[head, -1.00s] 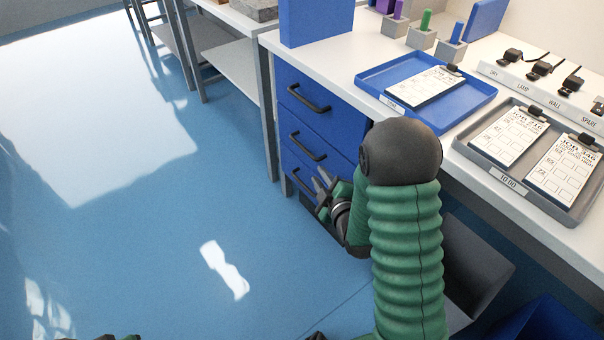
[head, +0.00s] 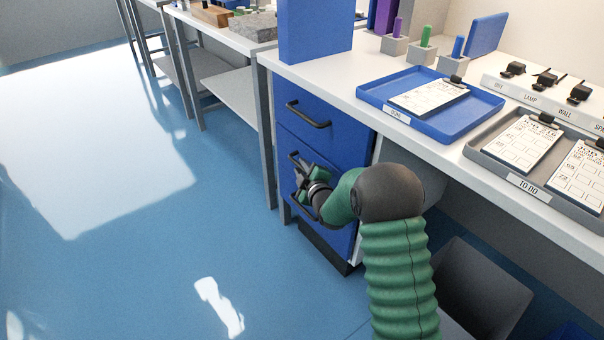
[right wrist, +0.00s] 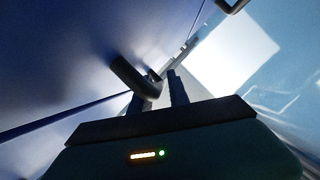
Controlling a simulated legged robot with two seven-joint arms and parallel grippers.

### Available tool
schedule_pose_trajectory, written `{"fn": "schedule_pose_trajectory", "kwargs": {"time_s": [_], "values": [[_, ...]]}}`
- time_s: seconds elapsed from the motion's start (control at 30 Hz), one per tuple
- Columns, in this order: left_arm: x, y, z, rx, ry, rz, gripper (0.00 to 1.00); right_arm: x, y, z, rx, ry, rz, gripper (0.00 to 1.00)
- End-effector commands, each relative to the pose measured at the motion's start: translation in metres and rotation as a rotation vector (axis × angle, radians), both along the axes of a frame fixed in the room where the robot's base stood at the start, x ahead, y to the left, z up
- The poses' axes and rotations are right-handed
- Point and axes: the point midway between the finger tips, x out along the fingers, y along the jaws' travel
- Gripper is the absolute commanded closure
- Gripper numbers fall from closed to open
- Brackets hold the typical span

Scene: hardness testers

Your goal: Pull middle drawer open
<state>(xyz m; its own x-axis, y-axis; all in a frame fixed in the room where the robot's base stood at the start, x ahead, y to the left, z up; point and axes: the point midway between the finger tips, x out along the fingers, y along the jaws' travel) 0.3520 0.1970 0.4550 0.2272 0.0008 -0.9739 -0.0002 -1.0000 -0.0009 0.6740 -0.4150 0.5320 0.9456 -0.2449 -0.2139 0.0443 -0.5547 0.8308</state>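The blue drawer unit (head: 286,138) stands under the white bench, its drawers looking shut. The middle drawer's dark bar handle (head: 293,156) is partly hidden behind my right gripper (head: 299,168), which is up against the middle drawer front. In the right wrist view, the handle (right wrist: 134,77) is close before the fingers (right wrist: 160,92) and overlaps the left one. A gap shows between the fingers, so the gripper is open. I cannot tell whether the fingers touch the bar. My left gripper is not in view.
The top drawer handle (head: 308,115) is above my gripper; the bottom handle (head: 301,208) is below, partly covered by it. A blue tray (head: 475,113) and a grey tray (head: 553,196) lie on the bench. The blue floor (head: 170,260) before the drawers is clear.

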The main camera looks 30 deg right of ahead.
Motion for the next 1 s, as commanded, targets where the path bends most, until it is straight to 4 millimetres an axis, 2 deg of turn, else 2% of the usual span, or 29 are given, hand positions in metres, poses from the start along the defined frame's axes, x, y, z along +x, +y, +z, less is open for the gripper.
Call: {"fn": "schedule_pose_trajectory", "kwargs": {"time_s": [0.2, 0.4, 1.0], "values": [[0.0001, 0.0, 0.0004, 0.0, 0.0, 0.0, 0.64, 0.0007, -0.0001, 0.0004, 0.0, 0.0, 0.0, 0.78], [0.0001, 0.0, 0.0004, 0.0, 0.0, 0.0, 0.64, 0.0004, 0.0001, 0.0, 0.0, 0.001, 0.001, 1.0], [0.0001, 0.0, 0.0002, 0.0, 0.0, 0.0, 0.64, 0.0, 0.0007, -0.0016, 0.001, 0.004, 0.001, 1.0]]}}
